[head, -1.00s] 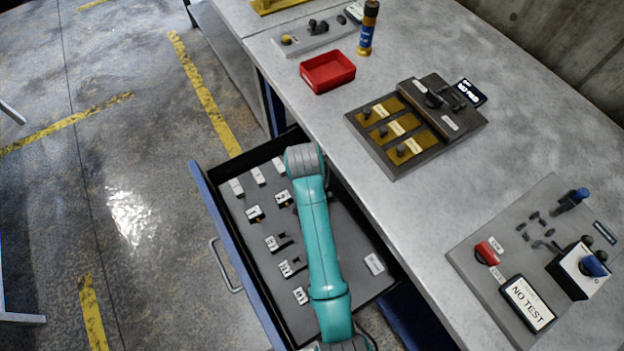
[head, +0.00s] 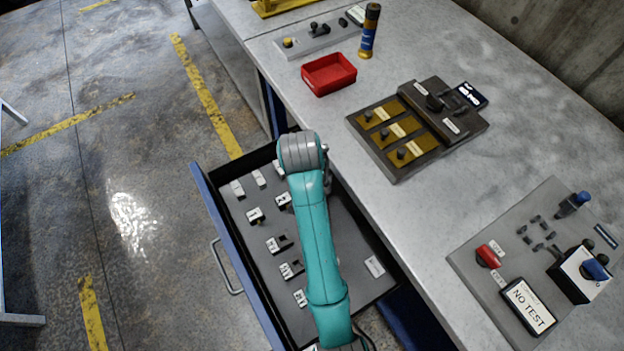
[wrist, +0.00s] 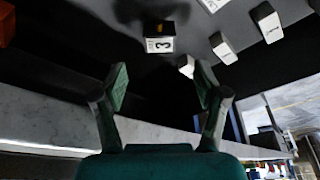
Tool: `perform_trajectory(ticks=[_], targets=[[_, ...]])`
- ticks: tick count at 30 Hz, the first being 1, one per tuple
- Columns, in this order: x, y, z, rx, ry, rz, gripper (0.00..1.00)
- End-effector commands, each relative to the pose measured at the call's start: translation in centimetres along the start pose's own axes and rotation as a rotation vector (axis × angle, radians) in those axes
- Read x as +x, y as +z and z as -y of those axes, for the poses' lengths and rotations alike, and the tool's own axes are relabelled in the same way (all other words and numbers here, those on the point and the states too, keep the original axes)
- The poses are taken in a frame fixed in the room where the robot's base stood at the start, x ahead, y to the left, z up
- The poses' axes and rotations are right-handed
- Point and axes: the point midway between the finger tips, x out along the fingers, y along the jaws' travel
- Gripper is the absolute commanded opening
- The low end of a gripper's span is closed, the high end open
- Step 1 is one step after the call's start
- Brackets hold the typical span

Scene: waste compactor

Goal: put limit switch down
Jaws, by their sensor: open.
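My gripper (wrist: 160,85) is open and empty in the wrist view, with its two fingers spread apart. A dark limit switch with a white face marked 3 (wrist: 160,42) sits on the grey drawer floor just beyond the fingertips, apart from them. In the head view several limit switches lie in the open drawer, such as one at its left (head: 255,215) and one lower down (head: 291,270). My arm covers part of the drawer and hides my gripper there. I cannot tell which switch was last handled.
The open drawer has a blue front (head: 222,235). Above it, the grey bench holds a red tray (head: 328,88), a fixture with brass plates (head: 378,150) and a test panel with a NO TEST display (head: 528,306). Bare bench lies between fixture and panel.

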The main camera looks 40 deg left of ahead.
Motion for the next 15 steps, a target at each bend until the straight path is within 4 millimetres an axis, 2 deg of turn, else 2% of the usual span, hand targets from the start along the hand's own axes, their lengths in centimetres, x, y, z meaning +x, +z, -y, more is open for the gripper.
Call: perform_trajectory(ticks=[1, 6, 15], targets=[[-0.9, -0.1, 0.0, 0.000, -0.001, -0.003, 0.72], [-3.0, 0.0, 0.0, 0.000, 0.000, 0.000, 0.72], [-3.8, 0.0, 0.0, 0.000, 0.001, 0.000, 0.72]])
